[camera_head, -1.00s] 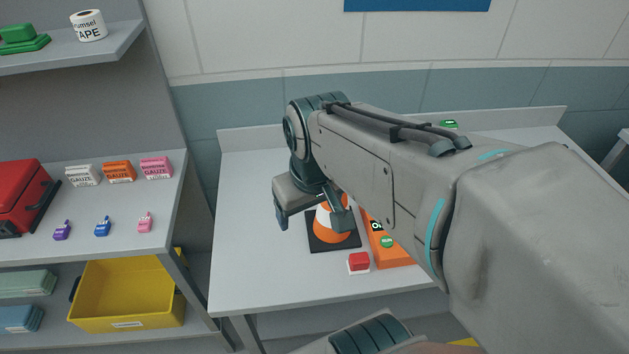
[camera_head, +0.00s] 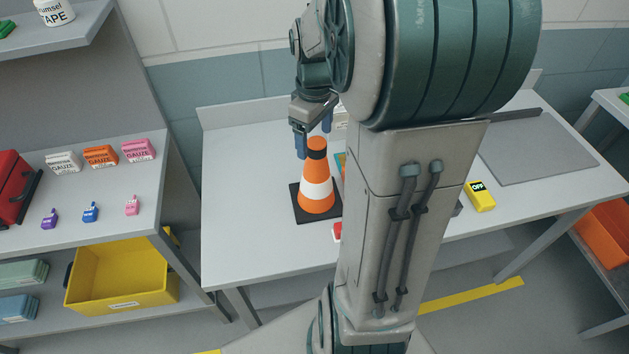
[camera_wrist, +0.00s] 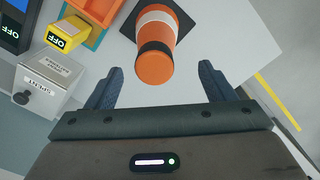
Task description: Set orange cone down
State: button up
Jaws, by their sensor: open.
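The orange cone (camera_head: 316,174) has a white band, a dark band near its top and a black square base. It stands upright on the white table (camera_head: 250,240). My gripper (camera_head: 314,150) is just above and behind the cone's top in the head view. In the wrist view the cone (camera_wrist: 157,50) lies ahead of the open fingers of my gripper (camera_wrist: 160,88), its top towards them. The fingers are apart from the cone and nothing is between them.
A grey box (camera_wrist: 48,82), a yellow switch block (camera_wrist: 66,33) and an orange tray (camera_wrist: 97,18) are close by in the wrist view. My arm hides part of the table. A shelf with a yellow bin (camera_head: 122,272) stands left. The table's left part is clear.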

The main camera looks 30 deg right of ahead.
aim_at(317, 155)
jog(key=shift+w+d+f+p, duration=0.15)
jog(key=shift+f+p, duration=0.2)
jog(key=shift+f, duration=1.45)
jog(key=shift+d+f+p, duration=0.15)
jog(key=shift+f+p, duration=0.15)
jog(key=shift+f, duration=1.45)
jog(key=shift+c, duration=0.4)
grip_shut()
jog(key=shift+r, duration=0.1)
